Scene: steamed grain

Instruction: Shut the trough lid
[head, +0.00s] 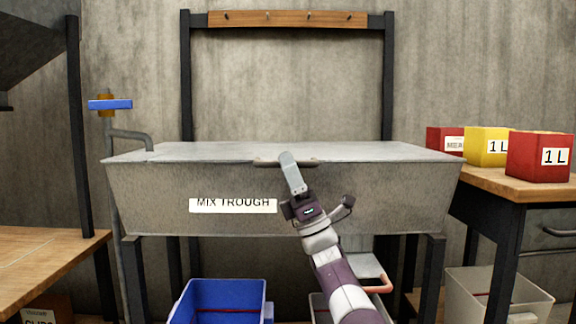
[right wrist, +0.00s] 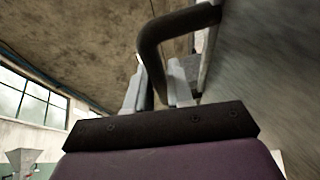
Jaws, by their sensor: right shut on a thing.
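The grey metal trough (head: 400,195) stands on dark legs in the middle of the head view, with a "MIX TROUGH" label (head: 232,205) on its front. Its grey lid (head: 215,151) lies flat across the top, and no opening into the trough shows. The lid's dark bar handle (head: 268,162) is at the middle of the front edge. My right gripper (head: 287,160) is at this handle, reaching up from below. In the right wrist view the fingers (right wrist: 158,88) are closed around the curved dark handle (right wrist: 165,32). My left gripper is not in view.
A blue bin (head: 225,290) and a pale bin (head: 495,290) stand low in front. Red and yellow boxes (head: 487,147) sit on the right-hand wooden table (head: 490,182). Another wooden table (head: 45,252) is at left. A blue-handled tap (head: 110,104) stands by the trough's left end.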

